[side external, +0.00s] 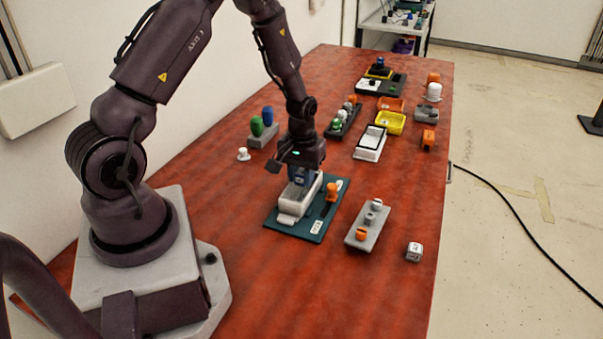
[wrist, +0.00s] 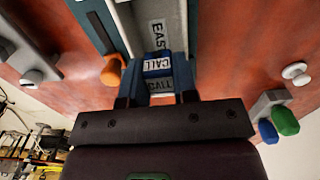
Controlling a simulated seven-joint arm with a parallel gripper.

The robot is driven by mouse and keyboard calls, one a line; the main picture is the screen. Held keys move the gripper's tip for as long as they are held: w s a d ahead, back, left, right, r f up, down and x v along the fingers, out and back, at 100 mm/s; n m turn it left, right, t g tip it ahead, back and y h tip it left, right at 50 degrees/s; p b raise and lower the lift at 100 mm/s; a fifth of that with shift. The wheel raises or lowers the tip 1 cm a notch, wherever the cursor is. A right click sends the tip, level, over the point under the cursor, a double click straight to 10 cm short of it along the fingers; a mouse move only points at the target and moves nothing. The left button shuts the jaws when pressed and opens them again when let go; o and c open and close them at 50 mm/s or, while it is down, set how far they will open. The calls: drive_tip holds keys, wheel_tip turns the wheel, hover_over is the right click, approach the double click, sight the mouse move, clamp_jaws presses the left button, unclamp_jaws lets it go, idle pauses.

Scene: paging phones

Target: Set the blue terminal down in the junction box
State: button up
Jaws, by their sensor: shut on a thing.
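My gripper (side external: 300,168) is shut on the blue terminal (side external: 299,176), a small blue block. The wrist view shows an "EAST" label (wrist: 158,36) just beyond the terminal. The terminal's lower end is hidden, so I cannot tell whether it touches the box floor.
An orange knob (side external: 332,190) stands on the teal board beside the box. A grey block with orange parts (side external: 368,226) and a white cube (side external: 414,252) lie to the right. Green and blue pegs (side external: 263,122) stand behind left. Yellow and white trays (side external: 390,123) are farther back.

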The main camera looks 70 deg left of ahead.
drive_tip(key=shift+f, duration=0.1)
idle(0.3)
drive_tip(key=shift+f, duration=1)
drive_tip(key=shift+f, duration=0.1)
drive_tip(key=shift+f, duration=0.2)
drive_tip(key=shift+r, duration=0.2)
idle(0.4)
